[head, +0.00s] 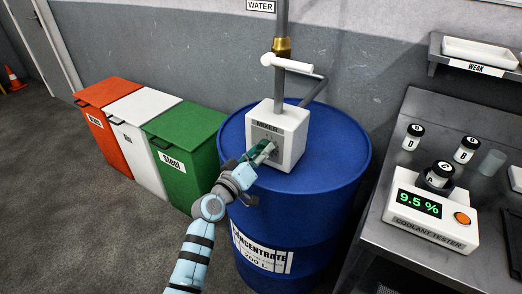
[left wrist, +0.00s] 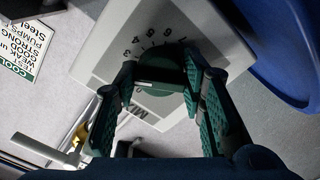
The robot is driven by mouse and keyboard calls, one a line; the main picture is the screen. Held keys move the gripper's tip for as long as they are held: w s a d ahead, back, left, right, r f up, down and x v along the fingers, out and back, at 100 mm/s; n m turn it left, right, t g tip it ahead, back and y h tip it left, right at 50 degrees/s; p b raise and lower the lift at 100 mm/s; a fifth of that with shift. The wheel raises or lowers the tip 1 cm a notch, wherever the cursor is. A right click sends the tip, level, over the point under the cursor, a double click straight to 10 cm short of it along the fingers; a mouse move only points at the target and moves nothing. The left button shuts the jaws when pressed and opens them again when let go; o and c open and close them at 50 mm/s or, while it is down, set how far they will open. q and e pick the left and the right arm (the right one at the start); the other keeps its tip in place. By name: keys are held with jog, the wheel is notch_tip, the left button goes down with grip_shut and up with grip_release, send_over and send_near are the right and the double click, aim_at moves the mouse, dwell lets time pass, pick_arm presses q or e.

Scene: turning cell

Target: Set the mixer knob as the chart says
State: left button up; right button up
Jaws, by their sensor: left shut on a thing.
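The white mixer box (head: 293,135) sits on top of the blue concentrate drum (head: 335,165). In the left wrist view its dark green round knob (left wrist: 168,98) shows against the numbered dial face (left wrist: 150,38). My left gripper (head: 262,152) is at the front of the mixer, shut on the knob with a finger on either side; it also shows in the left wrist view (left wrist: 162,75). The exact setting is hard to read. A chart (left wrist: 27,42), seen only partly and rotated, has words such as weak, good and strong. My right gripper is not in view.
The coolant tester (head: 430,218) on the grey bench reads 9.5 %, with several small bottles near it. Red, white and green bins (head: 185,150) stand left of the drum.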

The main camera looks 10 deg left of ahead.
pick_arm(q)
jog(key=n+p, duration=0.2)
jog(key=n, duration=0.4)
jog(key=shift+n, duration=0.4)
dwell(0.3)
jog(key=o, duration=1.1)
jog(key=shift+d, duration=0.1)
jog(key=shift+o, duration=0.2)
jog(key=v, duration=1.2)
